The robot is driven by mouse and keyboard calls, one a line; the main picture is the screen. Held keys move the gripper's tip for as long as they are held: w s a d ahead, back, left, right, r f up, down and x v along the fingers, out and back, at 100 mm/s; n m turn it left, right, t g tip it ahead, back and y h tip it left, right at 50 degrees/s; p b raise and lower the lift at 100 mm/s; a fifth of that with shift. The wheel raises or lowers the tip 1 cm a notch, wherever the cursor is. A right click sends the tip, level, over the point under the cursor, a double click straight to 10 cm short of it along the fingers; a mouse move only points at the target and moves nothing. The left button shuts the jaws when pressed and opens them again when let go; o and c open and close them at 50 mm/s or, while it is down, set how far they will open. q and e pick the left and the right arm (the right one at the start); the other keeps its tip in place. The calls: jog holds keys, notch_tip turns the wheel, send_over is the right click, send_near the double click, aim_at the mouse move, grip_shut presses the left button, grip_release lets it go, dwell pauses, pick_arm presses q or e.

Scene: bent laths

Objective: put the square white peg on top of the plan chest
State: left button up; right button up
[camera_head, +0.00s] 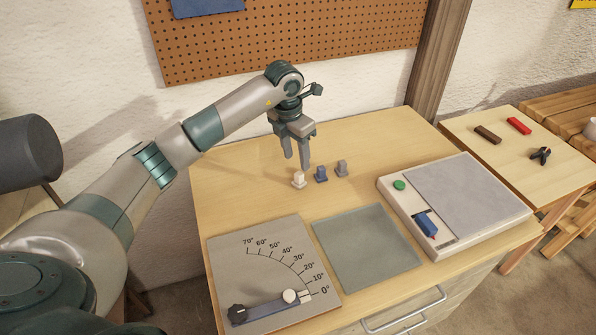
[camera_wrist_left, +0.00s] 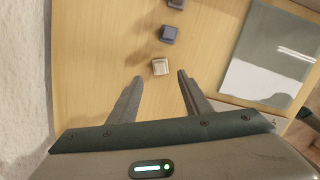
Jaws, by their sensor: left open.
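The square white peg (camera_head: 299,180) stands on the wooden top of the plan chest (camera_head: 235,190), at the left end of a short row of pegs. My left gripper (camera_head: 297,164) is open and empty, pointing down just above the white peg. In the left wrist view, the white peg (camera_wrist_left: 160,67) shows just past the open fingertips (camera_wrist_left: 160,76), roughly centred between them. I cannot tell the exact height of the gap. My right gripper is not in view.
A blue peg (camera_head: 321,175) and a grey peg (camera_head: 342,168) stand to the right of the white one. Nearer are an angle-scale board (camera_head: 225,262), a grey-green mat (camera_head: 367,247) and a white device (camera_head: 398,206). A side table (camera_head: 505,155) stands right. A pegboard (camera_head: 330,45) hangs behind.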

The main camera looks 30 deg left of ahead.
pick_arm(q)
jog(key=shift+s+r+b, duration=0.15)
jog(key=shift+r+b, duration=0.1)
jog(key=shift+r, duration=0.7)
jog(key=shift+s+r+b, duration=0.15)
jog(key=shift+r+b, duration=0.1)
jog(key=shift+r, duration=0.7)
